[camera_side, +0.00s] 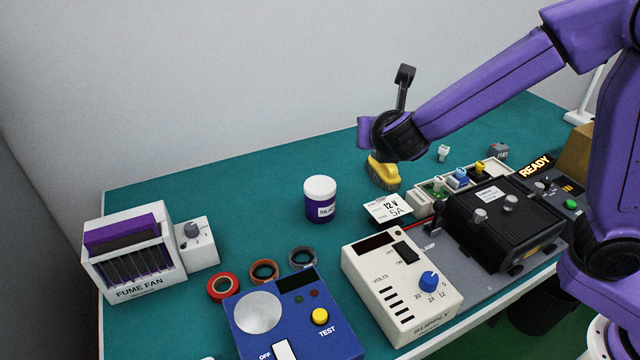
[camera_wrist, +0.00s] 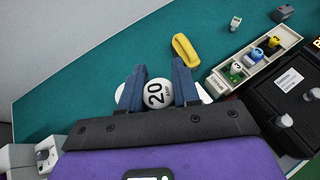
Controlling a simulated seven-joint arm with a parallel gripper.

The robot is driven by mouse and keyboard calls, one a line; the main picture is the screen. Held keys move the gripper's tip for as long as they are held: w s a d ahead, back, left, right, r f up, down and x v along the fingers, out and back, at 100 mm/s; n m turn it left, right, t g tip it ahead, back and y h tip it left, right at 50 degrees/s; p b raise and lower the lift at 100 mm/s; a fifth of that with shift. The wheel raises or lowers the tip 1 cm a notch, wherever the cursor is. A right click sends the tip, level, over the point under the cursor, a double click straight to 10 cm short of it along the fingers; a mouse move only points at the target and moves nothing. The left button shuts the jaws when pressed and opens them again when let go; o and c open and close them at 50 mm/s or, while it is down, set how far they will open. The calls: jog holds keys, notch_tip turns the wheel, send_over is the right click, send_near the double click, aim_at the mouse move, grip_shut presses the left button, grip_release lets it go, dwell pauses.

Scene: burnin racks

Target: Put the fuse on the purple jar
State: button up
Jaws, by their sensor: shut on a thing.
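My gripper (camera_wrist: 160,90) shows two dark blue fingers in the wrist view, shut on the fuse (camera_wrist: 158,93), a white round end marked "20". In the side view my gripper's body is above the table, to the right of and higher than the purple jar; its fingertips and the fuse cannot be made out there. The purple jar (camera_side: 321,207) stands upright on the green table, with a white lid (camera_side: 320,186) and a white label. In the wrist view a white edge shows left of the fingers; I cannot tell whether it is the jar lid.
A yellow brush (camera_side: 383,173) is near my gripper. A white card (camera_side: 388,210) marked 12 V 5A, a supply box (camera_side: 400,285), a black unit (camera_side: 495,225) and a tray of small parts (camera_wrist: 222,84) are to the right. Tape rolls (camera_side: 264,271) and a fume fan (camera_side: 128,258) are left.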

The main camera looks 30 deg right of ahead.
jog(key=shift+s+a, duration=0.3)
jog(key=shift+a, duration=0.1)
jog(key=shift+w+a+f, duration=0.1)
jog(key=shift+w+a, duration=0.05)
jog(key=shift+a, duration=0.05)
jog(key=w+a+f, duration=0.1)
jog(key=w+f, duration=0.2)
jog(key=w, duration=0.1)
jog(key=w+a+f, duration=0.2)
jog(key=w+f, duration=0.1)
jog(key=w, duration=0.1)
jog(key=w+a+f, duration=0.1)
jog(key=w+f, duration=0.2)
jog(key=w, duration=0.1)
jog(key=shift+a, duration=0.25)
jog(key=shift+w+a+f, duration=0.1)
jog(key=shift+w+f, duration=0.05)
jog(key=shift+f, duration=0.8)
jog(key=shift+w+a+f, duration=0.1)
jog(key=shift+f, duration=0.8)
jog(key=shift+f, duration=0.15)
jog(key=o, duration=1.1)
jog(key=shift+c, duration=0.2)
jog(key=shift+d, duration=0.1)
